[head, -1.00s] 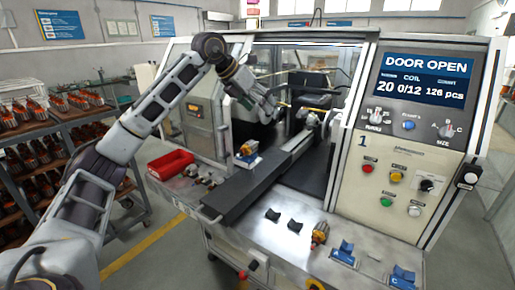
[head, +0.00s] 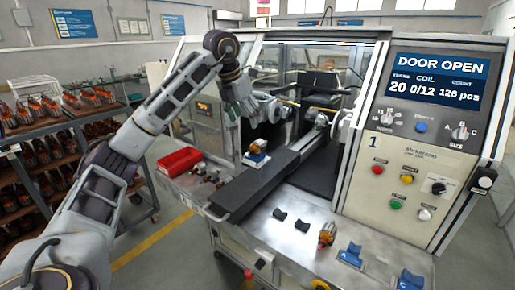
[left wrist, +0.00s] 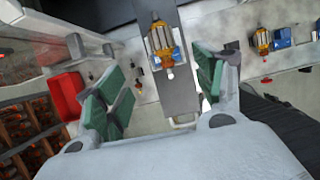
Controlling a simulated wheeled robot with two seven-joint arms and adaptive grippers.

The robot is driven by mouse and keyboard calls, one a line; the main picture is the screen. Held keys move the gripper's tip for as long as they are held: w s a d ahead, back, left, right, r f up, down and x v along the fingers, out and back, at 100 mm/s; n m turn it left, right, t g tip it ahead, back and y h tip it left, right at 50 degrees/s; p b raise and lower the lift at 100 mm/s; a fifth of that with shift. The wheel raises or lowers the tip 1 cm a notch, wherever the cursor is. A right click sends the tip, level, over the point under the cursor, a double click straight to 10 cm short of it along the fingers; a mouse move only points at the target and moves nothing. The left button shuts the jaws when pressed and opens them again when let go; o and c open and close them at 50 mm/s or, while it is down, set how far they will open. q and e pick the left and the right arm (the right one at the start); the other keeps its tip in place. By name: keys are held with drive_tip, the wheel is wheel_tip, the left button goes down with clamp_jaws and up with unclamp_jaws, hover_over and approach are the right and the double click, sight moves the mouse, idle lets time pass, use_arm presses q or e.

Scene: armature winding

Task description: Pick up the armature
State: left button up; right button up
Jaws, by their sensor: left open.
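An armature (head: 257,147) with a copper-orange body sits on a blue holder (head: 254,160) on the dark grey rail in the head view. In the left wrist view the same armature (left wrist: 159,38) lies ahead, between the lines of my fingers. My left gripper (head: 243,118) hangs above and slightly left of it, apart from it. In the left wrist view my left gripper (left wrist: 163,88) is open with green pads, and nothing is between them. A second armature (head: 327,235) lies on the front table, also seen in the left wrist view (left wrist: 262,40). My right gripper is not in view.
The dark rail (head: 240,193) runs from the table into the open machine. A red bin (head: 180,161) stands left of the rail. Black supports (head: 290,219) and blue holders (head: 350,255) are on the front table (head: 268,233). The control panel (head: 425,140) rises at right.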

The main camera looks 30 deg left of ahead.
sight(256, 142)
use_arm(q)
drive_tip(key=shift+f, duration=0.15)
drive_tip(key=shift+p+x, duration=0.5)
drive_tip(key=shift+x, duration=3.65)
drive_tip(key=shift+d+p+x, duration=0.2)
drive_tip(key=shift+p+x, duration=0.4)
drive_tip(key=shift+x, duration=0.55)
drive_tip(key=shift+p+x, duration=0.35)
drive_tip(key=shift+x, duration=1.1)
drive_tip(key=c, duration=1.4)
drive_tip(key=shift+o, duration=0.2)
drive_tip(key=shift+r, duration=0.2)
drive_tip(key=shift+r+b, duration=0.85)
drive_tip(key=shift+r, duration=4.05)
